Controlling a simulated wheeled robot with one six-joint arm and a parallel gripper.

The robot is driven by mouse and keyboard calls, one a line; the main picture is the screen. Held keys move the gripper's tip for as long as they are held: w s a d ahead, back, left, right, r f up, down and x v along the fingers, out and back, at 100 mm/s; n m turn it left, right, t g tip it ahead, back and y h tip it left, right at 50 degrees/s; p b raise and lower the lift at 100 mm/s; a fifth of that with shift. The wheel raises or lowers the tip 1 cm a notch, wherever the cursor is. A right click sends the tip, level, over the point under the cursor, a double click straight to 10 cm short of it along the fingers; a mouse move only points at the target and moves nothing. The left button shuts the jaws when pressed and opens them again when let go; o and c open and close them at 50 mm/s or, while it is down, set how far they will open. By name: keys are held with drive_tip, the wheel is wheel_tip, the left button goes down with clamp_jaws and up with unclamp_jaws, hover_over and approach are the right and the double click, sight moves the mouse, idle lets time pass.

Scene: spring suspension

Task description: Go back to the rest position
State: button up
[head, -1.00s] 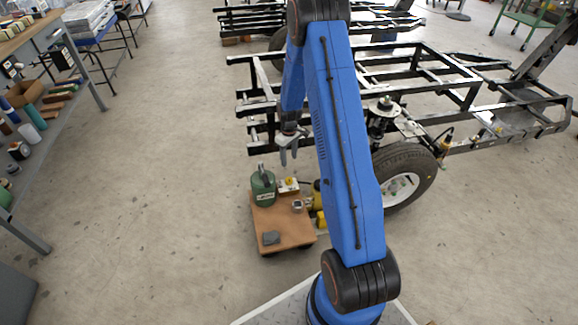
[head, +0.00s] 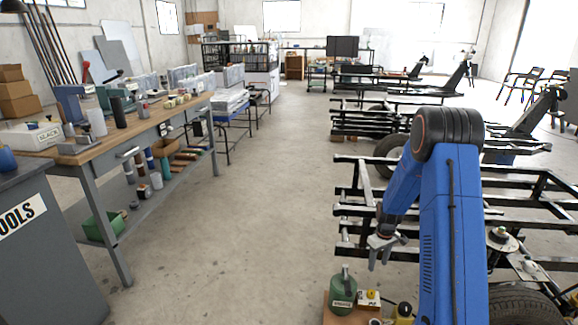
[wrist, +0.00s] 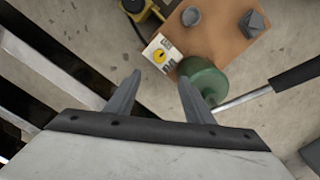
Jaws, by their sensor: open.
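My blue arm stands at the right of the head view, bent at its black elbow. My gripper (head: 380,252) hangs from it, pointing down. In the wrist view my gripper (wrist: 160,92) has its two grey fingers spread apart with nothing between them. A green canister (head: 343,297) on the small wooden-topped cart (head: 330,318) is below my gripper; in the wrist view the canister (wrist: 205,82) shows beyond the right finger. A pale box with a yellow knob (wrist: 160,54) sits beside the canister, apart from the fingers.
A black vehicle frame (head: 352,205) stands close behind my arm, with a tyre (head: 525,305) at lower right. A workbench (head: 100,150) and a grey tool cabinet (head: 45,250) line the left. The concrete floor (head: 240,240) between is clear.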

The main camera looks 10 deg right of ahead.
drive_tip(key=s+a+r+m+t, duration=0.1)
drive_tip(key=s+a+r, duration=0.35)
drive_tip(key=r, duration=0.55)
drive_tip(key=s+a+r, duration=0.3)
drive_tip(key=s+r, duration=0.2)
drive_tip(key=r, duration=0.4)
drive_tip(key=s+a+r+m+t, duration=0.1)
drive_tip(key=s+a+r, duration=0.35)
drive_tip(key=r, duration=0.55)
drive_tip(key=s+a+r+t, duration=0.1)
drive_tip(key=s+a+r, duration=0.1)
drive_tip(key=s, duration=0.7)
drive_tip(key=s+a+r+m+t, duration=0.1)
drive_tip(key=s+a+r, duration=0.1)
drive_tip(key=s, duration=0.7)
drive_tip(key=s+a+r, duration=0.2)
drive_tip(key=s+r, duration=0.2)
drive_tip(key=s, duration=0.5)
drive_tip(key=shift+a+r+m+t, duration=0.3)
drive_tip(key=shift+a+t, duration=0.1)
